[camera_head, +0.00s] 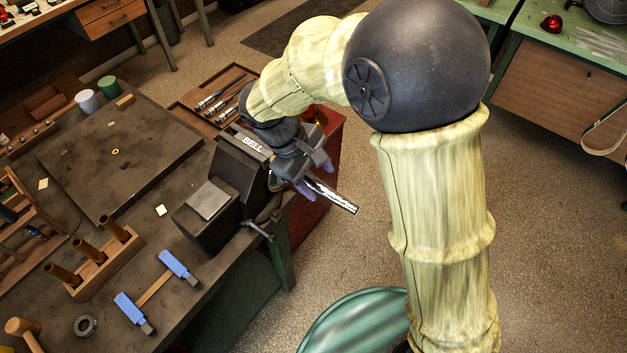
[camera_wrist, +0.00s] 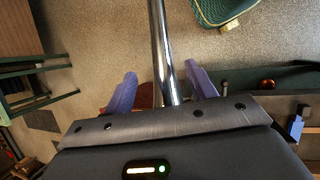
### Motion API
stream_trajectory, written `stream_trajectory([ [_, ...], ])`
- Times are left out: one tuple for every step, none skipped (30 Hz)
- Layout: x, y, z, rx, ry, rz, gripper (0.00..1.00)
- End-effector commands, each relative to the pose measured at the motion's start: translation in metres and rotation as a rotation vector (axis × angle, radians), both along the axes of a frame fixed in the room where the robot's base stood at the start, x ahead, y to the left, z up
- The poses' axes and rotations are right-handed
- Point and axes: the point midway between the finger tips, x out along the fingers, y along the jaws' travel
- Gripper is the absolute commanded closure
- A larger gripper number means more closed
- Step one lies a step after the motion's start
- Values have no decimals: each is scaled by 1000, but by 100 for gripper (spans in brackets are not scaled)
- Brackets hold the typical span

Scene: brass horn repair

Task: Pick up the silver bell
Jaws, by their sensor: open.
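I cannot make out a bell-shaped silver object in either view. A shiny silver rod or tube (camera_head: 336,196) sticks out past the bench edge, beside the dark vise marked BELL (camera_head: 228,172). My gripper (camera_head: 315,176) is at the rod, on the vise's right side, with its purple fingers apart. In the wrist view, the rod (camera_wrist: 161,45) runs up between the two open fingers of my gripper (camera_wrist: 163,88). Whether either finger touches it I cannot tell. The rod's near end is hidden by the gripper body.
A red cabinet (camera_head: 318,205) stands behind the gripper. Open floor (camera_head: 345,250) lies right of the bench.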

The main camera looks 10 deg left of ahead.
Motion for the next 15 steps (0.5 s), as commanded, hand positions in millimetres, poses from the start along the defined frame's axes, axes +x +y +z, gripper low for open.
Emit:
stream_trajectory([
  [0, 0, 0, 0, 0, 0, 44],
  [0, 0, 0, 0, 0, 0, 44],
  [0, 0, 0, 0, 0, 0, 44],
  [0, 0, 0, 0, 0, 0, 44],
  [0, 0, 0, 0, 0, 0, 44],
  [0, 0, 0, 0, 0, 0, 44],
  [0, 0, 0, 0, 0, 0, 44],
  [0, -1, -1, -1, 0, 0, 44],
  [0, -2, -2, -1, 0, 0, 44],
  [-1, -3, -4, -2, 2, 0, 44],
  [-1, -5, -7, -3, 2, 0, 44],
  [-2, -7, -10, -3, 3, 1, 44],
  [-2, -9, -14, -4, 3, 0, 44],
  [-2, -11, -17, -4, 3, 0, 44],
  [-3, -14, -23, -5, 3, 0, 44],
])
